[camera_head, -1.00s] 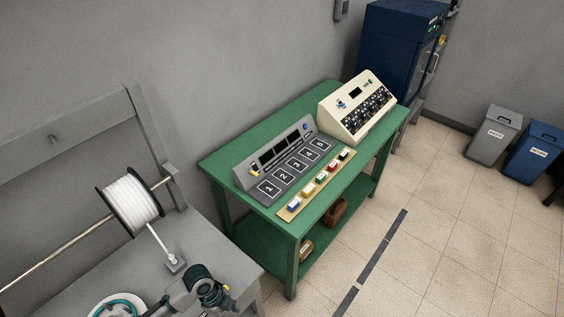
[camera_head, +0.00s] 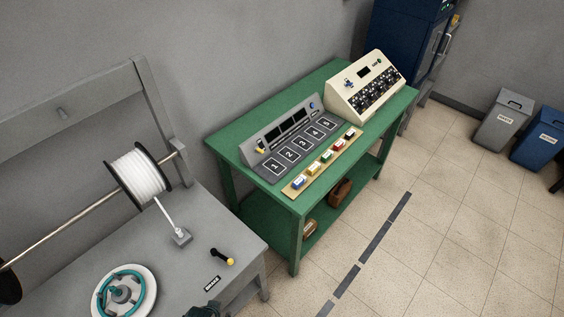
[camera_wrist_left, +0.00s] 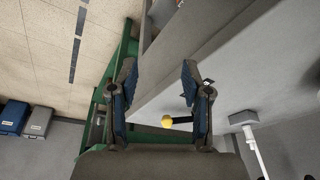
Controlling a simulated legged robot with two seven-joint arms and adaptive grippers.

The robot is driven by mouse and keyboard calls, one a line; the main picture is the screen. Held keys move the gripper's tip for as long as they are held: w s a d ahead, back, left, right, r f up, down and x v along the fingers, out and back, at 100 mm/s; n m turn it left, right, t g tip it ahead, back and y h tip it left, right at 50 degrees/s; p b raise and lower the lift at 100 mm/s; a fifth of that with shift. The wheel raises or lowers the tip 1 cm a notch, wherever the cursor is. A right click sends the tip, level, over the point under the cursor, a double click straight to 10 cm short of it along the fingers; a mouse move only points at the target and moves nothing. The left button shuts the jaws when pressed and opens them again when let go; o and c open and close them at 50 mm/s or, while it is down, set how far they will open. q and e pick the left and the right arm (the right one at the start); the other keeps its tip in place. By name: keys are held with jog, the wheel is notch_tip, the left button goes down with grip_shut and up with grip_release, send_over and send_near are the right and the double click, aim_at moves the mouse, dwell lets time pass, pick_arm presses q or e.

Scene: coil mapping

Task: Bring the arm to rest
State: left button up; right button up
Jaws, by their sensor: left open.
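My left gripper (camera_wrist_left: 159,78) is open in the left wrist view, with its two fingers apart and nothing seen gripped. Only a small dark part of my arm shows at the bottom edge of the head view. A black handle with a yellow knob (camera_head: 222,257) is on the grey bench (camera_head: 205,225). In the wrist view its yellow knob (camera_wrist_left: 167,121) shows between the fingers, near one finger; I cannot tell the gap in depth. A white spool (camera_head: 140,174) sits on a metal rod. My right gripper is in neither view.
A white disc with a teal ring (camera_head: 124,292) lies on the bench. A green table (camera_head: 228,150) holds a numbered panel (camera_head: 290,140), a strip of coloured blocks (camera_head: 322,163) and a cream console (camera_head: 366,86). Grey (camera_head: 501,122) and blue (camera_head: 538,143) bins stand right. Tiled floor is open.

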pick_arm(q)
jog(key=s+f+g+b, duration=0.1)
jog(key=s+f, duration=0.1)
jog(key=f, duration=1)
jog(key=s+f, duration=0.2)
jog(key=f, duration=1.1)
jog(key=s+a+f+g+b, duration=0.1)
jog(key=s+a+f, duration=0.2)
jog(key=s+f, duration=1.2)
jog(key=shift+s+f+b, duration=0.25)
jog(key=shift+s+b, duration=0.1)
jog(key=shift+s, duration=0.35)
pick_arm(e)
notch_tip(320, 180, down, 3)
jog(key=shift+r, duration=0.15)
pick_arm(q)
jog(key=shift+a, duration=0.1)
jog(key=shift+c, duration=0.6)
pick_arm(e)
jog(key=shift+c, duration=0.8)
pick_arm(q)
jog(key=shift+s, duration=0.15)
